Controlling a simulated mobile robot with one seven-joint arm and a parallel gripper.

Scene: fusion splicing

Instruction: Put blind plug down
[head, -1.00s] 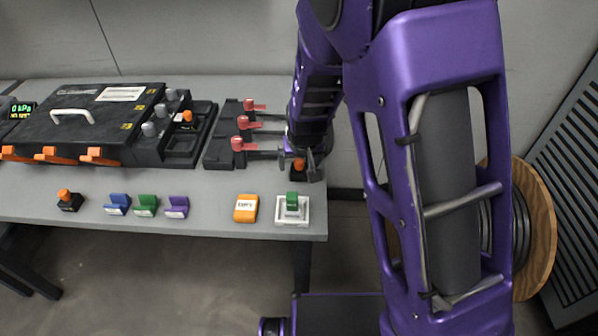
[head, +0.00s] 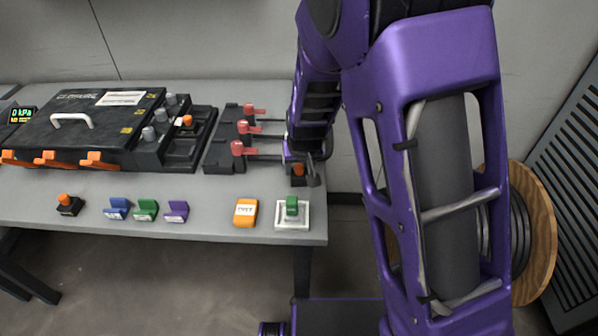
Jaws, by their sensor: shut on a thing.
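A blind plug with an orange knob and black base (head: 299,171) is at the right end of the table, under my arm. My gripper (head: 306,163) is shut on it, and the fingers and wrist partly hide it. The plug is low over the grey table top (head: 215,193); I cannot tell if its base touches the surface. A similar orange-knobbed black plug (head: 68,204) stands at the front left of the table.
A white square holder with a green block (head: 292,209) and an orange block (head: 245,212) are in front of the gripper. Red-handled clamps (head: 240,148) lie to its left. Blue (head: 117,208), green (head: 146,210) and purple (head: 176,211) blocks line the front. A black case (head: 85,120) stands behind.

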